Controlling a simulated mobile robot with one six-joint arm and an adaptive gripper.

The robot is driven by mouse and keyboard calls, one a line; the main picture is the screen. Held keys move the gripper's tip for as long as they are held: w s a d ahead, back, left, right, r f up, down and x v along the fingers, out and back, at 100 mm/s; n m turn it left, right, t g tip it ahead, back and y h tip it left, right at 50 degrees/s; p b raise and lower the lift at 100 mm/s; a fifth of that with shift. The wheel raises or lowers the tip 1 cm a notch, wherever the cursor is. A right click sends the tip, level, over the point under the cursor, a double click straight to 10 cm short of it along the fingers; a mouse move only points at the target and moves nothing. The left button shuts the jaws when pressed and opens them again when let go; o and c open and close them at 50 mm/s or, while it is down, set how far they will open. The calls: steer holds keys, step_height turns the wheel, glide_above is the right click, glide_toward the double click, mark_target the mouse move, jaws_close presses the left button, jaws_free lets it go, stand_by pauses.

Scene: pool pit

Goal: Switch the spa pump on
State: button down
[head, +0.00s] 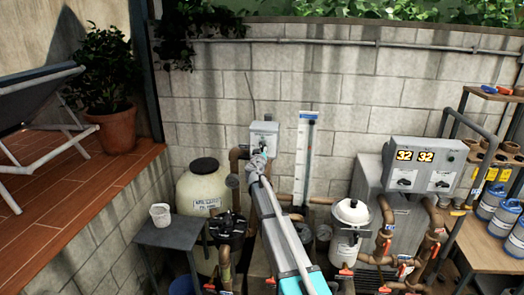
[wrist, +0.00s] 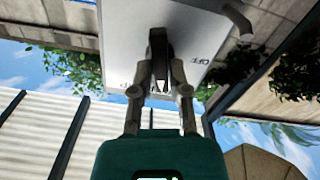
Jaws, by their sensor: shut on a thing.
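A grey switch box (head: 264,131) is mounted on the block wall in the middle of the head view. The wrist view shows its pale face (wrist: 125,35) close up and upside down, with "OFF" lettering at the right and another label partly hidden behind the fingers. A dark knob (wrist: 157,45) stands out from the face, its long handle upright in the wrist picture. My gripper (wrist: 160,82) has its fingers closed around this knob. In the head view my gripper (head: 258,160) is at the box's lower edge and hides the knob.
Below are a tan filter tank (head: 203,187), a white-lidded canister (head: 351,213) and brown pipes (head: 384,240). A small table (head: 170,234) holds a white cup (head: 160,215). Shelves are at far right.

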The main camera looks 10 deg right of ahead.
steer(key=shift+w+m, duration=0.1)
steer(key=shift+m, duration=1.8)
steer(key=c, duration=0.5)
jaws_free()
steer(key=shift+v, duration=3.55)
